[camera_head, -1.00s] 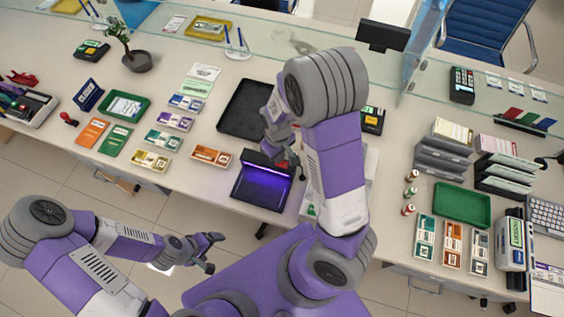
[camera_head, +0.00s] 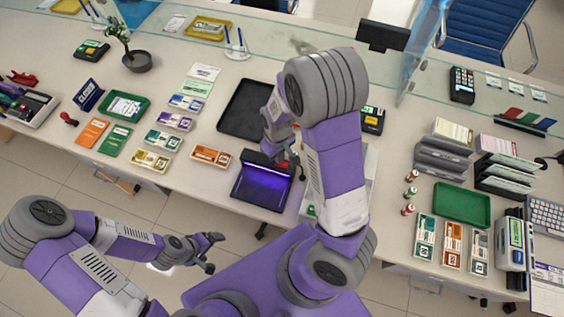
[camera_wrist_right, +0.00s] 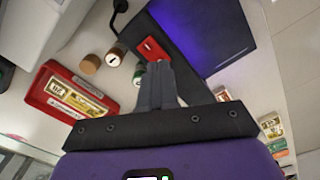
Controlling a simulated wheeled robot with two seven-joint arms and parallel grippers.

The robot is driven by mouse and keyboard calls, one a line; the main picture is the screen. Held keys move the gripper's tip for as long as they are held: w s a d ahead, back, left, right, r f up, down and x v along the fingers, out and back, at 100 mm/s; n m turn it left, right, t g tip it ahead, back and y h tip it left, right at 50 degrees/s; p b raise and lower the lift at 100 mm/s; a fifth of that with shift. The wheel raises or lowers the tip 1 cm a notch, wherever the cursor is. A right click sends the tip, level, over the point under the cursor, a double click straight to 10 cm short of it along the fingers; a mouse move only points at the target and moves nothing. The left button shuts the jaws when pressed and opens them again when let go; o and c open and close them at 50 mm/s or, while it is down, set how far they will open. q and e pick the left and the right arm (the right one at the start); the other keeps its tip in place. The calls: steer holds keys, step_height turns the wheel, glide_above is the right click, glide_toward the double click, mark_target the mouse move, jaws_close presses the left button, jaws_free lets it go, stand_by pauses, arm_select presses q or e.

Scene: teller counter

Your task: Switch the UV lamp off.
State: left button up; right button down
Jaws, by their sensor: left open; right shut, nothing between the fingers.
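The UV lamp (camera_head: 262,182) is a black unit with a hood along its back edge, near the counter's front edge. Its violet light is glowing. The violet glow also shows on its dark plate in the right wrist view (camera_wrist_right: 205,30). A red switch (camera_wrist_right: 152,48) sits on the lamp's black end in that view. My right gripper (camera_wrist_right: 159,68) is shut and empty, its fingertips right at the switch; I cannot tell whether they touch it. My right arm partly hides this spot in the head view. My left gripper (camera_head: 212,254) is open and empty, in front of the counter.
A black tray (camera_head: 232,122) lies behind the lamp. Banknote bundles (camera_head: 211,155) lie to its left. In the right wrist view, a red tray with a bundle (camera_wrist_right: 60,112) and small round-topped items (camera_wrist_right: 91,64) are near my gripper. A glass screen runs along the back.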

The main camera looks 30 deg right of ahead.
steer(key=shift+f+b, duration=0.75)
steer(key=shift+f, duration=0.15)
stand_by(0.6)
step_height(320, 180, up, 7)
steer(key=p, duration=0.6)
steer(key=shift+p, duration=0.3)
stand_by(0.4)
